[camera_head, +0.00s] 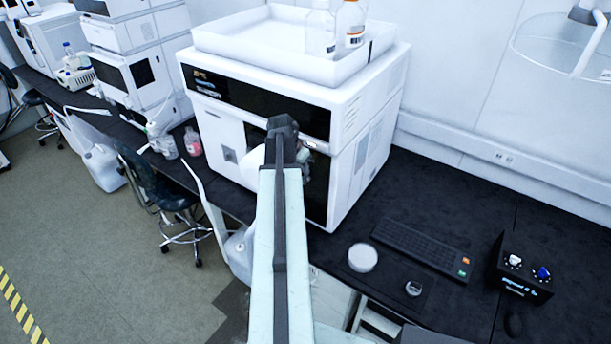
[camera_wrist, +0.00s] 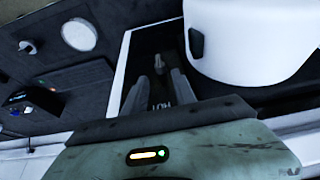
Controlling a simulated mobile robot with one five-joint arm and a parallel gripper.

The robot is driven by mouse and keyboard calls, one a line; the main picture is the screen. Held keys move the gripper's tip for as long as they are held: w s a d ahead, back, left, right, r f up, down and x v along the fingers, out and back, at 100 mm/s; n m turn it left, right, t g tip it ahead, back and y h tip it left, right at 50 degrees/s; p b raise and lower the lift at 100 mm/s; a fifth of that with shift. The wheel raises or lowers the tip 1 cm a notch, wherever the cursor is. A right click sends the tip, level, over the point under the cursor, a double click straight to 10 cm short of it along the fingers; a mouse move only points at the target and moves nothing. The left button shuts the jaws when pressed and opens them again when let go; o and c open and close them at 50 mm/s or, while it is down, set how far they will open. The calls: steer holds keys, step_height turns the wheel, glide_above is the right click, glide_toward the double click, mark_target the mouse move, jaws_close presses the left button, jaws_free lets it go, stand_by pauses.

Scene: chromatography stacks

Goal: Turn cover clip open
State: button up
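The white instrument (camera_head: 372,100) stands on the black bench, and my arm reaches to its dark front. In the wrist view, a small grey knob-like piece, possibly the cover clip (camera_wrist: 158,61), stands out from the dark front panel (camera_wrist: 150,42). My gripper (camera_wrist: 160,78) points at it with its two fingers apart and nothing held between them. The piece lies just beyond the fingertips; I cannot tell whether they touch it. The word "HOT" shows on the panel between the fingers. In the head view my arm hides the fingertips and most of this area.
A white rounded body (camera_wrist: 250,40) with a black tab is close on the right in the wrist view. On the bench are a keyboard (camera_head: 420,248), a round white dish (camera_head: 362,257) and a black control box (camera_head: 522,268). Bottles (camera_head: 320,30) stand in the tray on top.

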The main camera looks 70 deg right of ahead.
mark_target(306, 179)
steer(key=b+x, duration=0.6)
steer(key=x, duration=0.1)
steer(key=shift+d+f, duration=0.1)
steer(key=shift+f, duration=0.15)
steer(key=shift+r, duration=0.15)
jaws_close()
